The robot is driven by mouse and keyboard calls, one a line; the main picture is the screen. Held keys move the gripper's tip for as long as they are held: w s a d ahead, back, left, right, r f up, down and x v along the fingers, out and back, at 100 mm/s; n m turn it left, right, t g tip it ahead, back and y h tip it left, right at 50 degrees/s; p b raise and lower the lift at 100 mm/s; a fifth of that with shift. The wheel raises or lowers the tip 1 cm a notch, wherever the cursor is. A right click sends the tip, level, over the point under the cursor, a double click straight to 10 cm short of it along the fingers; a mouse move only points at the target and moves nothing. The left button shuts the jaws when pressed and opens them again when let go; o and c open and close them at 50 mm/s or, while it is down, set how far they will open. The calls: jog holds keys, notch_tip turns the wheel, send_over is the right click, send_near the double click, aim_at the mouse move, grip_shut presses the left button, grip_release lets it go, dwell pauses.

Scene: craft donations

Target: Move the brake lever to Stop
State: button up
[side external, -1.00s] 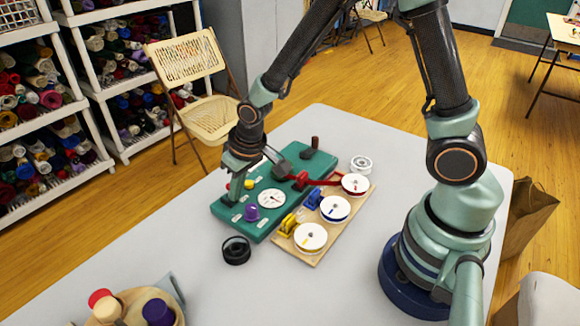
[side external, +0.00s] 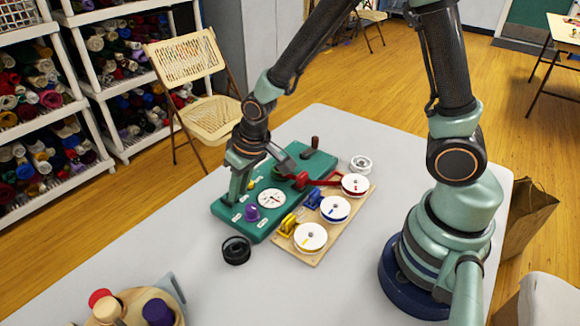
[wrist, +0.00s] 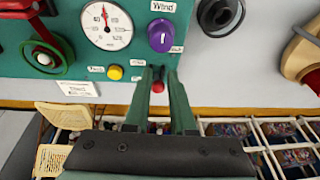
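The teal control board (side external: 245,230) lies on the grey table. In the wrist view, a small lever with a red ball knob (wrist: 157,87) stands at the board's near edge, by a short slot; I take it for the brake lever. My gripper (wrist: 159,72) reaches down to it, with the red knob between its two fingers. The fingers are apart, but I cannot tell whether they touch it. Small labels beside the slot are too blurred to read. In the side view, my gripper (side external: 232,198) is low at the board's left end and hides the lever.
A purple knob (wrist: 161,35), a yellow button (wrist: 115,72), a dial (wrist: 107,26) and a green wheel (wrist: 62,62) are close by on the board. Several spools stand on a wooden plate (side external: 313,262). A black ring (side external: 236,250) lies in front of the board.

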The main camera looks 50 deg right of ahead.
notch_tip(320, 180, up, 6)
jog(key=shift+r, duration=0.15)
dwell(0.5)
jog(key=shift+r, duration=0.1)
jog(key=s+d+r+t, duration=0.2)
jog(key=s+d+r, duration=0.7)
jog(key=r, duration=0.3)
jog(key=shift+s+h, duration=0.3)
jog(key=shift+h, duration=0.1)
